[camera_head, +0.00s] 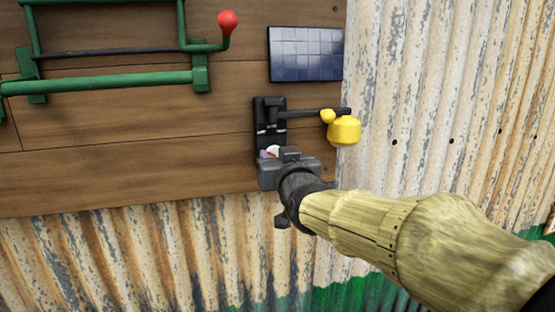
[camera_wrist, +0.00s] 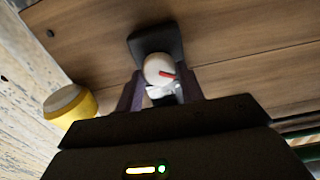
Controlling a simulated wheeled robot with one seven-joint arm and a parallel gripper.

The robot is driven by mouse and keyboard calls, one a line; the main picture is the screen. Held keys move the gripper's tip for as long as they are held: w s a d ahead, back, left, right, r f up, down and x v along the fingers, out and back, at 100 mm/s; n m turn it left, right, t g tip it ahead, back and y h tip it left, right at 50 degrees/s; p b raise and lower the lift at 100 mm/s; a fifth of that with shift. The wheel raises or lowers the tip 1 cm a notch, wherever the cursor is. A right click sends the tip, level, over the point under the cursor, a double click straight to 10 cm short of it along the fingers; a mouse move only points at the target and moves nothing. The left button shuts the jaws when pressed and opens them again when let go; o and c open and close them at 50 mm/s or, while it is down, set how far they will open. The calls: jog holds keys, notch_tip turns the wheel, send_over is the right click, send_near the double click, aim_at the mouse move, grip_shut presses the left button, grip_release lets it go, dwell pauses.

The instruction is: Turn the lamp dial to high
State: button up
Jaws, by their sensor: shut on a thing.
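The lamp dial is a round white knob (camera_wrist: 156,66) with a red pointer mark, on a dark mounting plate (camera_wrist: 150,45) in the wrist view. The red mark lies toward the right of that picture. My gripper (camera_wrist: 160,92) has its two dark purple fingers on either side of the knob, shut on it. In the head view my gripper (camera_head: 272,160) is at the lower end of the black lamp bracket (camera_head: 268,108) and hides most of the dial. The yellow lamp (camera_head: 344,131) hangs from the bracket's arm; it also shows in the wrist view (camera_wrist: 70,105). Scale markings cannot be read.
A dark blue panel (camera_head: 306,54) is on the wooden wall (camera_head: 120,130) above the lamp. A green pipe frame (camera_head: 110,83) with a red ball handle (camera_head: 228,22) is at upper left. Corrugated metal (camera_head: 440,100) lies right and below. The lamp arm sticks out just above my gripper.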

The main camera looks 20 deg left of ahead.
jog(key=shift+f+b, duration=0.15)
jog(key=shift+b, duration=0.15)
jog(key=m+b, duration=0.3)
jog(key=m, duration=0.5)
jog(key=m+b, duration=0.4)
jog(key=m, duration=0.3)
jog(key=m+b, duration=0.4)
jog(key=m, duration=0.4)
jog(key=shift+w+d+f+m, duration=0.1)
jog(key=shift+d+f+m, duration=0.05)
jog(key=shift+f+m, duration=0.15)
jog(key=o, duration=1)
jog(key=shift+r, duration=0.1)
jog(key=shift+c, duration=0.2)
jog(key=shift+d, duration=0.1)
